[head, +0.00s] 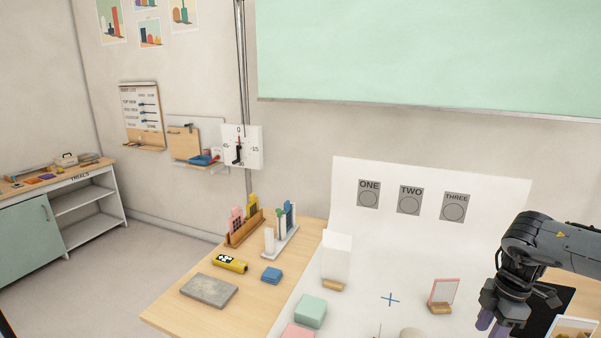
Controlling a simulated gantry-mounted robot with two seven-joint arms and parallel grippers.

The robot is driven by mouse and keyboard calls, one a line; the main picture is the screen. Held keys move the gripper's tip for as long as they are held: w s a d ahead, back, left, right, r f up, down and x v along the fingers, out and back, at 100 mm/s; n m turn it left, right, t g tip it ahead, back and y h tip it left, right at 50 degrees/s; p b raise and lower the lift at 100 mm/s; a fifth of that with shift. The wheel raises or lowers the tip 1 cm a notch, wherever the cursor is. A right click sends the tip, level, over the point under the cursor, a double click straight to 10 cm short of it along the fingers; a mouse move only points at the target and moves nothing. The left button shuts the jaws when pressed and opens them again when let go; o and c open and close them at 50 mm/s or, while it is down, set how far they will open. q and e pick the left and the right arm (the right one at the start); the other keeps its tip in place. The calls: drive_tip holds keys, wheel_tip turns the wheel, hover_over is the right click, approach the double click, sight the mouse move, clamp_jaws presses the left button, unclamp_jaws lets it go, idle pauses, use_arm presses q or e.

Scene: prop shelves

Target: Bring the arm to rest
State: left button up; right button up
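My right arm comes in from the right edge in the head view. Its dark gripper (491,323) points down over the right part of the white sheet and has purple fingers. The fingertips are partly cut off by the lower edge, so their opening is unclear. I see nothing held in the visible part. My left gripper is not in view.
A grey slab (209,291) lies left.

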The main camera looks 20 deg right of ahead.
drive_tip(key=s+a+f+m+y+b, duration=0.1)
drive_tip(key=s+a+f+y, duration=0.1)
drive_tip(key=s+f, duration=0.45)
drive_tip(key=s+a+f+m+y, duration=0.15)
drive_tip(key=s+f, duration=0.25)
drive_tip(key=f, duration=0.6)
drive_tip(key=s+a+f+t+y+b, duration=0.1)
drive_tip(key=s+a+f+t+y, duration=0.2)
drive_tip(key=a+f, duration=0.8)
drive_tip(key=w+a+f+m+t+b, duration=0.1)
drive_tip(key=a+f+m+t, duration=0.15)
drive_tip(key=a, duration=0.85)
drive_tip(key=w+a+f+m+t+b, duration=0.1)
drive_tip(key=a+f+t, duration=0.15)
drive_tip(key=a, duration=0.95)
wheel_tip(320, 180, up, 8)
drive_tip(key=w+a+m+h, duration=0.2)
drive_tip(key=a+m+h, duration=0.15)
drive_tip(key=h, duration=0.25)
drive_tip(key=s+d+g+h, duration=0.2)
drive_tip(key=s+d+g, duration=0.3)
drive_tip(key=s, duration=0.3)
wheel_tip(320, 180, up, 37)
drive_tip(key=p, duration=3.7)
drive_tip(key=shift+w+m+t+p, duration=0.2)
drive_tip(key=shift+m+t+p, duration=0.1)
drive_tip(key=shift+m, duration=0.05)
